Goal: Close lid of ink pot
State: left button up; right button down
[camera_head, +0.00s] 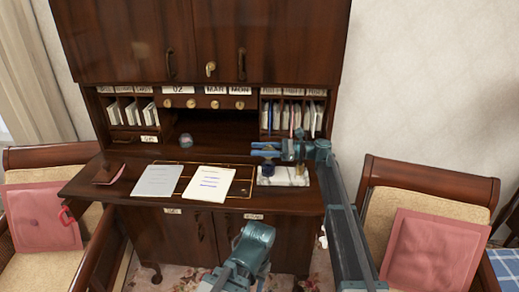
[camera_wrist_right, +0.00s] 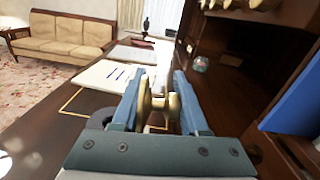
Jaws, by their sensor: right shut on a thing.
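A small dark ink pot (camera_head: 267,169) stands on a white marble stand (camera_head: 288,181) at the right of the desk top. My right gripper (camera_head: 265,150) reaches in from the right, just above the pot, with its blue fingers level. In the right wrist view my right gripper (camera_wrist_right: 158,98) is shut on a brass, spool-shaped piece (camera_wrist_right: 158,104), which looks like the knob of the ink pot lid. The rest of the lid is hidden by the gripper, so its angle cannot be told. My left gripper's fingers do not show.
Two papers (camera_head: 208,181) (camera_head: 158,180) lie left of the stand. A small glass object (camera_head: 186,141) stands behind them. The shelves hold upright envelopes (camera_head: 297,117) close behind my right gripper. Chairs with pink cushions (camera_head: 432,250) flank the desk.

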jog(key=c, duration=0.6)
grip_release()
jog(key=shift+o, duration=0.2)
